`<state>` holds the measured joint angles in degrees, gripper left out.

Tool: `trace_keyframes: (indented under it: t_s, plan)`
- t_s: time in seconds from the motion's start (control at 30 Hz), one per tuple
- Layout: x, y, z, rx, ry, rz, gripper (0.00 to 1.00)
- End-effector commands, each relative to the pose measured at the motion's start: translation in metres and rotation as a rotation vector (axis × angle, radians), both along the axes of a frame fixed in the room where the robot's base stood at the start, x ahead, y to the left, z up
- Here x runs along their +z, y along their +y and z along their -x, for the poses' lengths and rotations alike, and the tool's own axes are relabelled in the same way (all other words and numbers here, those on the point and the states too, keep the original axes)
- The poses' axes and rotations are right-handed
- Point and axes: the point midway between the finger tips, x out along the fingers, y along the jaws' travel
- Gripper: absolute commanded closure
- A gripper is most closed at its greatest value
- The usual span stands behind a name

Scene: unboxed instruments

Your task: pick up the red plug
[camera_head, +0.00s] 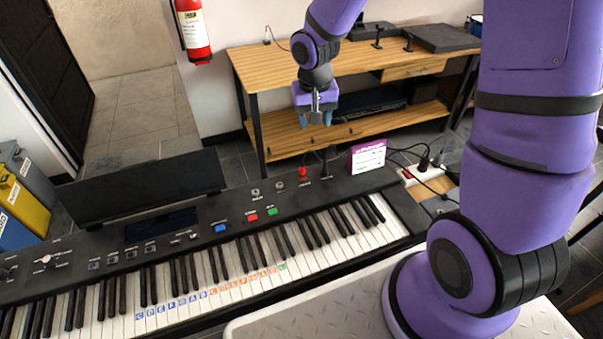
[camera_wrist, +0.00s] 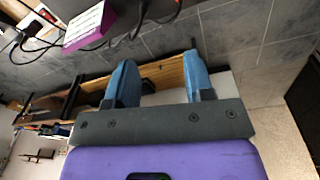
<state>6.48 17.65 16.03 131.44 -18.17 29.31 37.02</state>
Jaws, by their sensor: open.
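The red plug (camera_head: 303,172) is a small red piece at the back edge of the black keyboard (camera_head: 225,204), with a dark cable by it in the head view. In the wrist view a small red bit, perhaps the plug, shows at the top edge, mostly cut off. My gripper (camera_head: 315,119) is open and empty, with blue fingers pointing down. In the head view it appears above the plug in the picture, in front of the wooden bench. Its spread fingers also show in the wrist view (camera_wrist: 160,62), with nothing between them.
A white and purple card (camera_head: 368,156) stands right of the plug. A power strip (camera_head: 425,174) with black plugs and cables lies farther right. The wooden bench (camera_head: 270,66) stands behind. A fire extinguisher (camera_head: 193,28) hangs on the wall.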

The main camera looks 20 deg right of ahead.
Motion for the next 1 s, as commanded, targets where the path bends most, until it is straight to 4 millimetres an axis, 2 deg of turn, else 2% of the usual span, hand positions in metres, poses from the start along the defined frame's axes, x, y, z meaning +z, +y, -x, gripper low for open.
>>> trace_keyframes:
  t_s: [0.03,0.2,0.47,0.73,1.0]
  plan:
    - [-0.017,0.004,-0.003,-0.007,0.020,-0.012,0.52]
    - [-0.055,0.014,-0.011,-0.031,0.054,-0.044,0.52]
    - [-0.080,0.020,-0.014,-0.042,0.071,-0.062,0.52]
    - [-0.117,0.021,-0.013,-0.041,0.072,-0.061,0.52]
    - [-0.135,0.021,-0.013,-0.041,0.071,-0.061,0.52]
